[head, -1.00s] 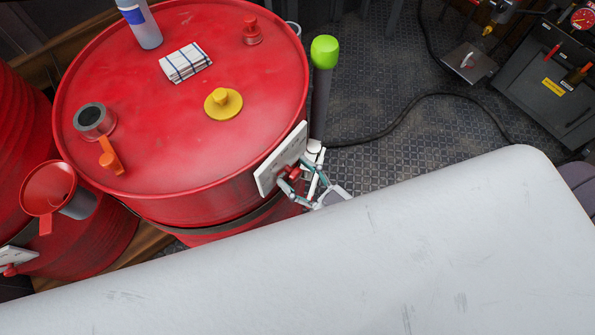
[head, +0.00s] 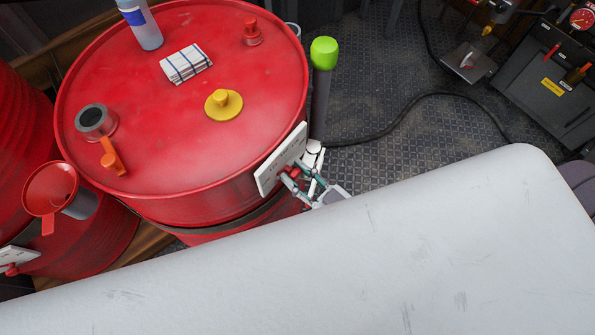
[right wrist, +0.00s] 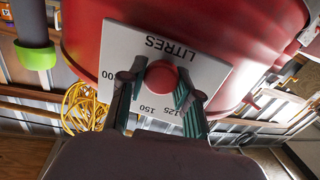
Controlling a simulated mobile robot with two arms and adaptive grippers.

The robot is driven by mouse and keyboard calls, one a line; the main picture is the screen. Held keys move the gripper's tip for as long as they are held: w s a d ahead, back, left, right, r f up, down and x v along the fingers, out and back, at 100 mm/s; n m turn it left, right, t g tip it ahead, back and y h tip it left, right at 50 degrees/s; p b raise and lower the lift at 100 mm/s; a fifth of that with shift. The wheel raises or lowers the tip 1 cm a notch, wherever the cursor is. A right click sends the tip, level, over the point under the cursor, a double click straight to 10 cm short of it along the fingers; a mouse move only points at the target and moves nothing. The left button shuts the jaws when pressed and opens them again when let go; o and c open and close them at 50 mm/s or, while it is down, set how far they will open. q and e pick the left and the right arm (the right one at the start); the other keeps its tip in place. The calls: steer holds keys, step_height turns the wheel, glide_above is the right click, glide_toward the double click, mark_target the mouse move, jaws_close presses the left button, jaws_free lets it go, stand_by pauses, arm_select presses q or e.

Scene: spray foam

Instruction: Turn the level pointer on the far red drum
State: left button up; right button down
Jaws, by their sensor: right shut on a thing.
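The large red drum (head: 130,60) stands upright at the upper left of the head view. A white level plate (head: 280,160) is fixed to its side, and the right wrist view shows the plate (right wrist: 118,45) marked LITRES with numbers. The red level pointer (right wrist: 162,77) has a round knob in front of the plate. My right gripper (right wrist: 160,95) is shut on the pointer, with one finger on each side of the knob. In the head view my right gripper (head: 302,182) is at the plate, partly hiding the pointer. My left gripper is out of view.
A second red drum (head: 95,235) with its own white plate (head: 18,258) stands at the left. A yellow cap (head: 223,104), folded cloth (head: 185,64) and bottle (head: 140,24) are on the large drum's top. A green-topped post (head: 324,52) stands close beside my right gripper.

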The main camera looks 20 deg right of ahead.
steer(key=shift+r+m+p, duration=0.2)
steer(key=shift+m+p, duration=0.55)
steer(key=shift+m, duration=0.35)
steer(key=m+p, duration=0.1)
steer(key=m, duration=0.1)
steer(key=shift+d+m+g, duration=0.1)
steer(key=shift+m+g, duration=0.2)
steer(key=shift+w+f+m+p, duration=0.1)
steer(key=shift+m+p, duration=0.4)
steer(key=shift+m, duration=0.7)
steer(key=shift+f+m+g, duration=0.1)
steer(key=shift+m+g, duration=0.2)
steer(key=shift+m, duration=1.2)
steer(key=c, duration=0.8)
jaws_free()
